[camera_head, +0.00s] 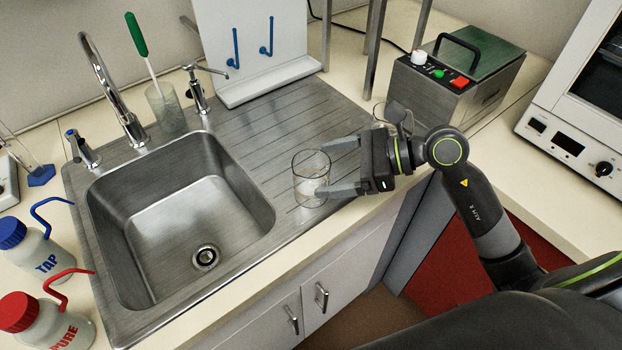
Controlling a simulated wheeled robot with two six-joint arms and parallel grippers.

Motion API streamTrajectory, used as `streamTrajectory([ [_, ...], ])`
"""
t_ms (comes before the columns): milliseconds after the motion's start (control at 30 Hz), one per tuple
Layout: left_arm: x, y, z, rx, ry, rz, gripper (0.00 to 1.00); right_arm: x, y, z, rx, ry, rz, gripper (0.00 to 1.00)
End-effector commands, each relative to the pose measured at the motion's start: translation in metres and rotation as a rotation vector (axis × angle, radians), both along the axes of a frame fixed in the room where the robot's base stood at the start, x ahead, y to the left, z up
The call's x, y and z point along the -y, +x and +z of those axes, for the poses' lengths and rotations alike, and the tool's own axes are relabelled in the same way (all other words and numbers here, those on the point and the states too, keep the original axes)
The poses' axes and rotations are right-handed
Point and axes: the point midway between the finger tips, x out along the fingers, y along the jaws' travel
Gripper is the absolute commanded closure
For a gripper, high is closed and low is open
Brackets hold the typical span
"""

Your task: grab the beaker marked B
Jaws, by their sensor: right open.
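A clear glass beaker (308,174) stands upright on the steel draining board, right of the sink basin. It has a pale patch low on its wall, but I cannot read a letter on it. My right gripper (322,168) reaches in from the right and is open. One finger is at the beaker's far side and the other crosses its near side; I cannot tell whether they touch the glass. A second glass vessel (378,112) shows partly behind my right gripper, with no readable mark. My left gripper is not in view.
The sink basin (140,255) with tall taps lies left of the beaker. A glass with a green-handled brush (164,108) stands behind it. TAP (42,250) and PURE (50,322) bottles are at left. A peg rack (268,85) and a steel box (455,85) stand behind.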

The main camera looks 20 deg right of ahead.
Motion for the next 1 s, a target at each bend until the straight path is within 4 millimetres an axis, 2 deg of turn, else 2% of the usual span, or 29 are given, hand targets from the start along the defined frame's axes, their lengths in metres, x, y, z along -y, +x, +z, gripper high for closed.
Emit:
streamTrajectory([
  [500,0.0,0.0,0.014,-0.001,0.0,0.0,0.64,-0.036,0.013,-0.026,-0.001,0.004,0.0,0.13],
  [833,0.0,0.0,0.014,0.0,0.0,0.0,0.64,-0.039,0.014,-0.028,-0.001,0.001,0.001,0.13],
  [1000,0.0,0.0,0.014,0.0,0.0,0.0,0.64,-0.039,0.014,-0.028,-0.001,0.001,0.001,0.35],
])
